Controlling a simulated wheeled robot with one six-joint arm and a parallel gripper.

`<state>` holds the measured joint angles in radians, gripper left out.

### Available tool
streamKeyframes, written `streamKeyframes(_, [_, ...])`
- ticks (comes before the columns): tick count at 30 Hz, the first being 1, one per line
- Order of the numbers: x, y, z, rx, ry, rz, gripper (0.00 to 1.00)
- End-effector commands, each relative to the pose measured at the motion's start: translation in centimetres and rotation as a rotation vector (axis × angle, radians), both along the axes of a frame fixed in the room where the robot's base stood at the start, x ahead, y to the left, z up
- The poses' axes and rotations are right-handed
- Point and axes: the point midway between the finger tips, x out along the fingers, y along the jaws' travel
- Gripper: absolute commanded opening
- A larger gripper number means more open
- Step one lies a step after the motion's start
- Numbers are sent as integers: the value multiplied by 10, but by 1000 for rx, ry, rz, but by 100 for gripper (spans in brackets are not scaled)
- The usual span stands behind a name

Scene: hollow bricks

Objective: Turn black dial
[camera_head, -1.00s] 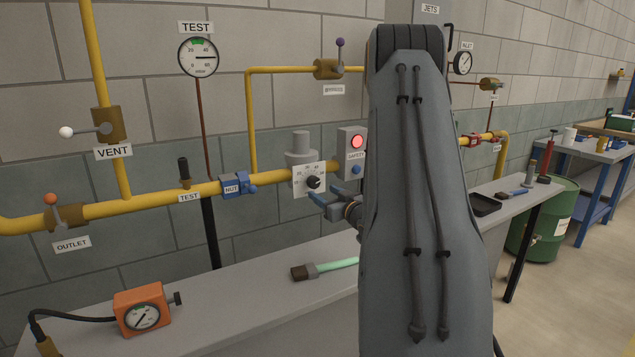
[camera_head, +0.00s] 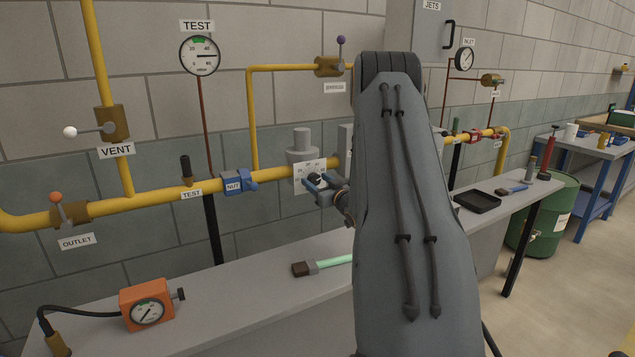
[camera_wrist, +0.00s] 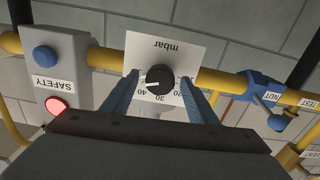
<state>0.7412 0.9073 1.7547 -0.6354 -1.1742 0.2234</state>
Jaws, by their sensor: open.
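The black dial (camera_wrist: 159,79) is a round knob with a white pointer mark on a white plate (camera_wrist: 180,47) marked "mbar" with numbers around it. The wrist view shows it upside down. My gripper (camera_wrist: 160,88) is open, its two blue fingers reaching towards the plate, one on each side of the dial. I cannot tell whether they touch it. In the head view my gripper (camera_head: 318,183) is in front of the dial plate (camera_head: 303,172) and covers most of the dial.
A yellow pipe (camera_head: 140,200) runs along the wall behind. The safety box (camera_wrist: 57,67) with blue and red buttons and the blue nut (camera_wrist: 267,92) flank the dial. A brush (camera_head: 318,266) and an orange gauge (camera_head: 147,305) lie on the bench below.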

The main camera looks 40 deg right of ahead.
Motion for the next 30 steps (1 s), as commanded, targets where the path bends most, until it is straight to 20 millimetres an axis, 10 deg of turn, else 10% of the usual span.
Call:
streamKeyframes(9, [0, 0, 0, 0, 0, 0, 13])
streamKeyframes(30, [0, 0, -2, -296, 47, -1, 12])
